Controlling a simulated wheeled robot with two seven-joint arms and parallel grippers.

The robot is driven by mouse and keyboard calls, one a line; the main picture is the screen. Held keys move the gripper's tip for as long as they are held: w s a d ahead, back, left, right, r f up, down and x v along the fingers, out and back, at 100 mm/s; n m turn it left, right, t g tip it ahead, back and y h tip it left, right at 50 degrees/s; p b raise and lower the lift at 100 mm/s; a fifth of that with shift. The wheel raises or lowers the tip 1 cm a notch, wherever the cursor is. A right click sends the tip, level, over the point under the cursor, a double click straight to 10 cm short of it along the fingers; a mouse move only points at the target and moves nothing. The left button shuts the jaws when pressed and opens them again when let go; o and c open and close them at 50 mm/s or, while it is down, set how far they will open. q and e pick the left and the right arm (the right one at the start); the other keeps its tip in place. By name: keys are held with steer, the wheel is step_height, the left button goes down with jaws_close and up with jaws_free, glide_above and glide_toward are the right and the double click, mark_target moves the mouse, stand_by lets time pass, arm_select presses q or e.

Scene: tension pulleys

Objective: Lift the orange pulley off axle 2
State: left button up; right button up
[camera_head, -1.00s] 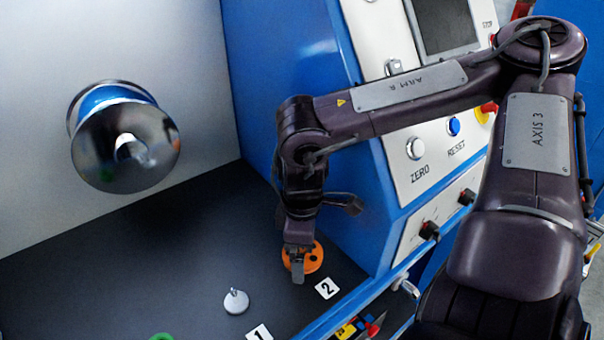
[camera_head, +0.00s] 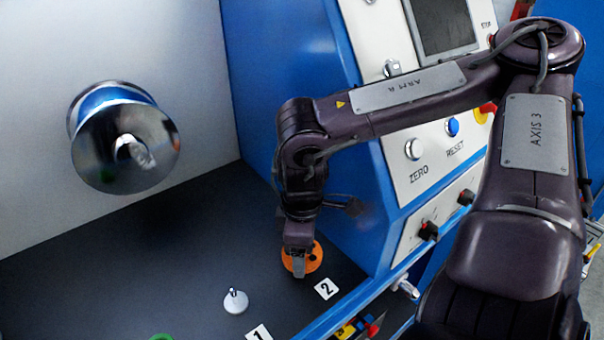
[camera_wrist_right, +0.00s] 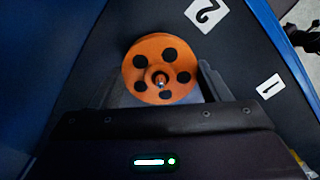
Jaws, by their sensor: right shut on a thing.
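The orange pulley (camera_head: 314,257) sits on the dark deck near the label 2 (camera_head: 326,288). It is a round disc with several dark holes, and it fills the space between my fingers in the right wrist view (camera_wrist_right: 150,62). The metal tip of axle 2 (camera_wrist_right: 161,80) shows in its centre hole, so the pulley is around the axle. My right gripper (camera_head: 299,270) points down and is shut on the pulley, one finger at each side. How high the pulley sits on the axle is hard to tell. My left gripper is not in view.
A bare axle with a white base (camera_head: 236,302) stands to the left near the label 1 (camera_head: 259,333). A green part (camera_head: 161,337) is cut by the bottom edge. The blue control housing (camera_head: 345,190) rises close to the right. A shiny spool (camera_head: 125,145) juts from the wall.

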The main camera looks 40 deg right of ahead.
steer(key=shift+r+p, duration=1.15)
steer(key=shift+r, duration=0.65)
steer(key=shift+r+p, duration=0.65)
steer(key=shift+r, duration=0.4)
steer(key=shift+r+p, duration=1.4)
steer(key=shift+r, duration=0.65)
steer(key=shift+f, duration=0.2)
step_height(320, 180, down, 6)
steer(key=b, duration=0.4)
steer(key=shift+r, duration=0.15)
